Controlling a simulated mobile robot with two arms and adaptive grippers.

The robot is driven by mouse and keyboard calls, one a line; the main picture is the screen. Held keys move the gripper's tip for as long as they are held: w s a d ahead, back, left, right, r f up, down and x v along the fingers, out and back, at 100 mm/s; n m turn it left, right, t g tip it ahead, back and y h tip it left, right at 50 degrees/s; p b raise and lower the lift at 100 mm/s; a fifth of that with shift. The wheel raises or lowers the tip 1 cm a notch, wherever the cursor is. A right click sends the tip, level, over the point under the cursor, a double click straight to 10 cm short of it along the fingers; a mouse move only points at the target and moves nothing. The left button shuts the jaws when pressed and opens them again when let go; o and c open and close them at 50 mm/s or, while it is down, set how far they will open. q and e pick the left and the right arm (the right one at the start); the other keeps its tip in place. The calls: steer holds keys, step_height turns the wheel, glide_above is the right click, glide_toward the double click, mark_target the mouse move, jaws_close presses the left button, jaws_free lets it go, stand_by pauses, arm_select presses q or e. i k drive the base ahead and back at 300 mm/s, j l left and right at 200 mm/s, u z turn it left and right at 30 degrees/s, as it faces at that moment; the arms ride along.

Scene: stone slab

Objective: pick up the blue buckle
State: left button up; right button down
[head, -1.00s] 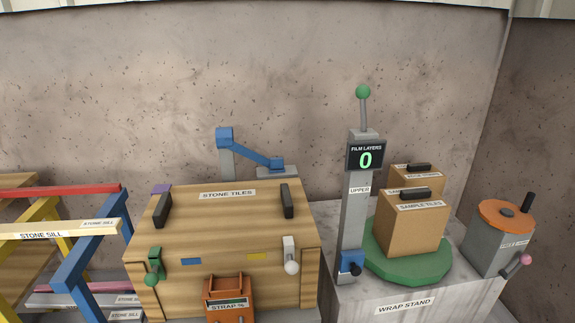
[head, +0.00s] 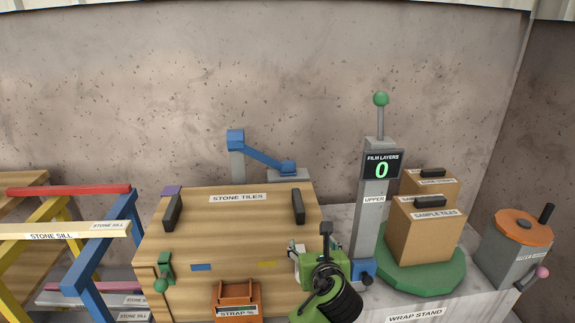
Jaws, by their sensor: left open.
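A small flat blue piece (head: 201,267), which looks like the blue buckle, lies against the front of the wooden crate labelled STONE TILES (head: 235,222). My left gripper (head: 318,246), green and black, is in front of the crate's right front corner. It is open, to the right of the blue piece and apart from it. My right gripper is not in view.
An orange strap box (head: 237,300) stands before the crate, below the blue piece. A grey post (head: 371,215) with a display reading 0 and a green turntable (head: 446,278) with cartons are at right. Coloured trestles (head: 95,250) stand at left.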

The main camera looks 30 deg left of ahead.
mark_target(288, 170)
steer(key=i+j, duration=1.1)
steer(key=j, duration=0.15)
